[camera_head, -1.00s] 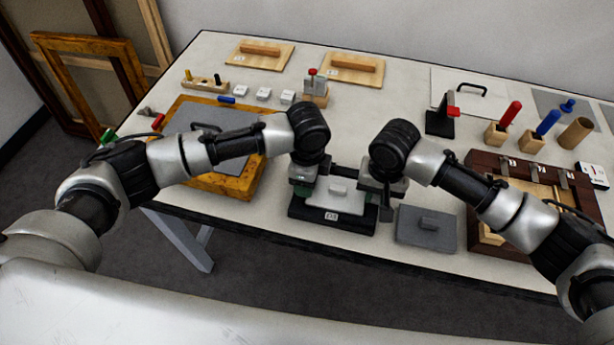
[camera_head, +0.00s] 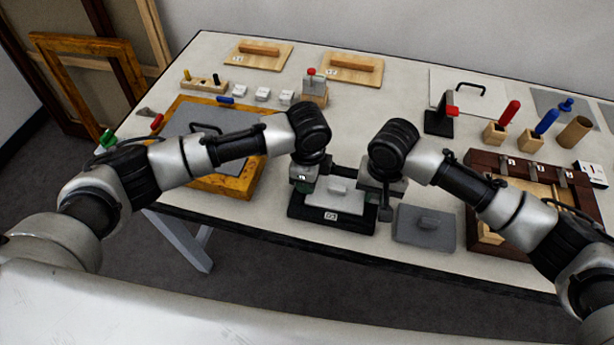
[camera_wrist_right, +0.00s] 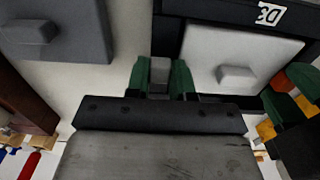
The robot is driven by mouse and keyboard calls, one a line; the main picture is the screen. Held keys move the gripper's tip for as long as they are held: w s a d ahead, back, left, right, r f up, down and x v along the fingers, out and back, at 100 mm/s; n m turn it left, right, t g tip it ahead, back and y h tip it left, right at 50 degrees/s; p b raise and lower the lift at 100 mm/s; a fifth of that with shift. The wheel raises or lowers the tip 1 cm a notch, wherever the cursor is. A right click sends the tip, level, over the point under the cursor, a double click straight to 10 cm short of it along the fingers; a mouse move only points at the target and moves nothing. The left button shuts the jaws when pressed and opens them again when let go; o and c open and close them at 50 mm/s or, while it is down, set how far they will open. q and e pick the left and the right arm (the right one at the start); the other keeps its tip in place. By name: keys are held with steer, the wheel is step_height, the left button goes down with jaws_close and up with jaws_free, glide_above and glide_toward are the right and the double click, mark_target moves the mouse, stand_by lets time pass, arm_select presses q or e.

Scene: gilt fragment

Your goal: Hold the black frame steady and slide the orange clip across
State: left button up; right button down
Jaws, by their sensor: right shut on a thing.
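The black frame (camera_head: 329,222) lies near the table's front edge, with a light grey panel (camera_head: 337,192) and small handle inside it. Its label side shows at the top of the right wrist view (camera_wrist_right: 215,10). My right gripper (camera_head: 385,205) is at the frame's right side. In the right wrist view its green fingers (camera_wrist_right: 160,78) are closed around a grey piece in line with the frame's side rail. My left gripper (camera_head: 303,183) is at the frame's left side, its jaws mostly hidden. A small orange piece, likely the clip (camera_wrist_right: 281,82), shows beside the left gripper's green finger.
A grey plate with a handle (camera_head: 425,228) lies close to the right of the frame. A dark wooden box (camera_head: 482,165) stands further right, and an orange-brown framed board (camera_head: 240,185) lies left. The table behind the grippers has some clear room.

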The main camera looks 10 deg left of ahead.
arm_select(q)
steer(key=o, duration=0.3)
steer(key=shift+r, duration=0.1)
step_height(320, 180, up, 12)
stand_by(0.4)
arm_select(e)
steer(key=c, duration=0.9)
jaws_free()
steer(key=shift+r, duration=0.15)
